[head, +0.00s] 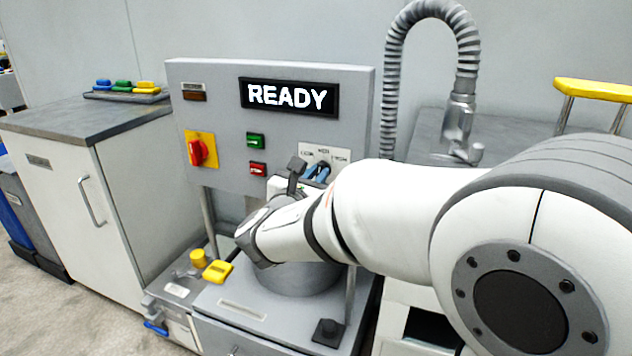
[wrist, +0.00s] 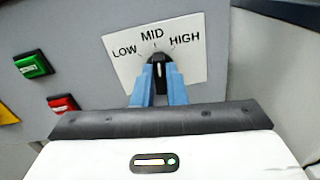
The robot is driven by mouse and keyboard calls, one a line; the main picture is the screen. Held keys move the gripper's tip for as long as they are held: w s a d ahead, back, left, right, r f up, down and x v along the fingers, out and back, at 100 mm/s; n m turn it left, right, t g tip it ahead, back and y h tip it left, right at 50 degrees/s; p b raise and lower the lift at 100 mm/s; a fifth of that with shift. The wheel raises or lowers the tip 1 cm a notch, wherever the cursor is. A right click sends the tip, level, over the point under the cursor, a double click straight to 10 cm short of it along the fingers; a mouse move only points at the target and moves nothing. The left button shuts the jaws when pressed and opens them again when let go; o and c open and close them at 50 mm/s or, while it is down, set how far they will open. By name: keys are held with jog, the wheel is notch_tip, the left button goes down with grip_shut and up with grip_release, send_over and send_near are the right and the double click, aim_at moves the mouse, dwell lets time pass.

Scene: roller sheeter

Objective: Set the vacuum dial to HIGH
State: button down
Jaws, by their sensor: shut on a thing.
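The vacuum dial (wrist: 159,70) is a black knob with a white line, on a white plate marked LOW, MID and HIGH. Its line points up, roughly to MID. My gripper (wrist: 160,82) is shut on the knob, with one blue finger on each side. In the head view my gripper (head: 317,172) is at the dial plate (head: 338,153) on the grey panel, and the knob is mostly hidden by the fingers.
The panel (head: 225,115) has a lit READY display (head: 289,97), a red rotary switch on yellow (head: 197,151), a green button (head: 256,140) and a red button (head: 257,169) left of the dial. A ribbed hose (head: 389,100) rises at right.

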jog(key=m+b, duration=0.3)
jog(key=b, duration=0.1)
jog(key=m+b, duration=0.4)
jog(key=b, duration=0.1)
jog(key=shift+d+f, duration=0.1)
jog(key=shift+f, duration=0.1)
jog(key=shift+r+m, duration=0.1)
jog(key=shift+m, duration=0.3)
jog(key=c, duration=1.5)
grip_release()
jog(key=shift+o, duration=0.2)
jog(key=p+v, duration=0.2)
jog(key=v, duration=0.6)
jog(key=shift+r, duration=0.1)
